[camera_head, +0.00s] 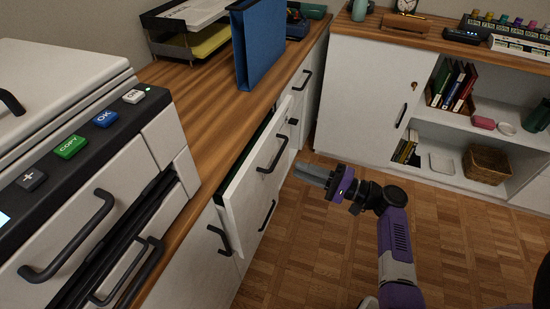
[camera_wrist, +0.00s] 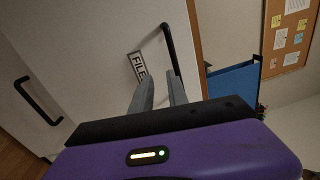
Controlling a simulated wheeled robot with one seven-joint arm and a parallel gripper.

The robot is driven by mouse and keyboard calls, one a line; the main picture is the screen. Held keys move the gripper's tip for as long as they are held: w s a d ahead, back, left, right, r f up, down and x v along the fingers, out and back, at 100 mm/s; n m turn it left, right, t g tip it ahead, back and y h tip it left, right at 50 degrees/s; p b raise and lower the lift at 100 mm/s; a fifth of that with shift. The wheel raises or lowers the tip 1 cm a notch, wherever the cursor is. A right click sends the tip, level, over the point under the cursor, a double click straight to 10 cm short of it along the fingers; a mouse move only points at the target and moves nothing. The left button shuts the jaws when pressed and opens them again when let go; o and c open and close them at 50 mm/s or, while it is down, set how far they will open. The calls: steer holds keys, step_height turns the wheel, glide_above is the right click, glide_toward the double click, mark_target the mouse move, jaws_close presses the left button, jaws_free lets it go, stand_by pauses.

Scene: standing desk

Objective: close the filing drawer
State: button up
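The filing drawer (camera_head: 246,188) is a white drawer pulled out from the cabinet under the wooden desk top. A dark gap shows behind its front. Its black bar handle (camera_head: 272,155) faces my gripper. In the wrist view the drawer front (camera_wrist: 105,40) carries a "FILE" label (camera_wrist: 137,66), partly covered by a finger, beside the black handle (camera_wrist: 171,50). My gripper (camera_head: 312,174) is in front of the drawer, to the right of the handle, apart from it in the head view. Its two grey fingers (camera_wrist: 158,88) are parted with nothing between them.
A lower drawer with a black handle (camera_head: 267,215) sits beneath. A blue binder (camera_head: 257,45) stands on the desk top (camera_head: 190,95). A white copier (camera_head: 60,180) is at the left. A shelf cabinet (camera_head: 365,90) stands at the back right. The parquet floor (camera_head: 310,250) is clear.

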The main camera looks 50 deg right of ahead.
mark_target(279, 154)
steer(key=shift+n+t+y, duration=0.3)
steer(key=shift+n+t, duration=0.1)
steer(key=shift+t, duration=0.2)
steer(key=shift+w+a+r, duration=0.45)
steer(key=shift+w+r, duration=0.15)
steer(key=shift+w, duration=0.6)
steer(key=shift+w+a+r, duration=0.45)
steer(key=shift+w+r, duration=0.2)
steer(key=shift+w, duration=0.5)
steer(key=shift+w+a+r, duration=0.45)
steer(key=shift+w+r, duration=0.15)
steer(key=shift+w, duration=0.6)
jaws_close()
